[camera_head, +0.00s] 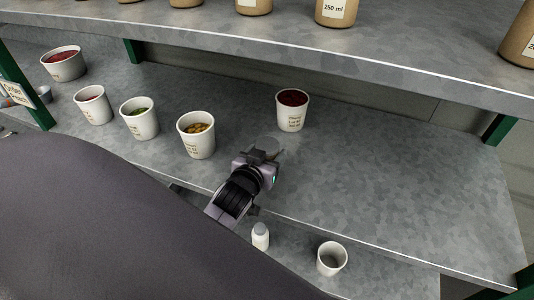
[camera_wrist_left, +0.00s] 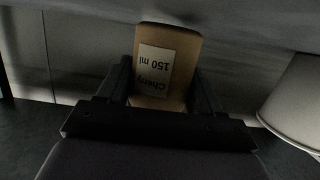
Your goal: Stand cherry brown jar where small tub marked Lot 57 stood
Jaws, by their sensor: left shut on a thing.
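The cherry brown jar (camera_wrist_left: 168,58) fills the middle of the left wrist view. Its pale label reads "Cherry 150 ml", upside down in that picture. My left gripper (camera_wrist_left: 163,95) is shut on it, one finger on each side. My right gripper is out of view.
A tub with dark red contents (camera_head: 291,112) stands just beyond my gripper. A tub with yellow contents (camera_head: 195,139) stands to its left. The middle shelf (camera_head: 400,185) is clear on the right. An empty white cup (camera_head: 331,259) and small white bottle (camera_head: 260,237) stand lower.

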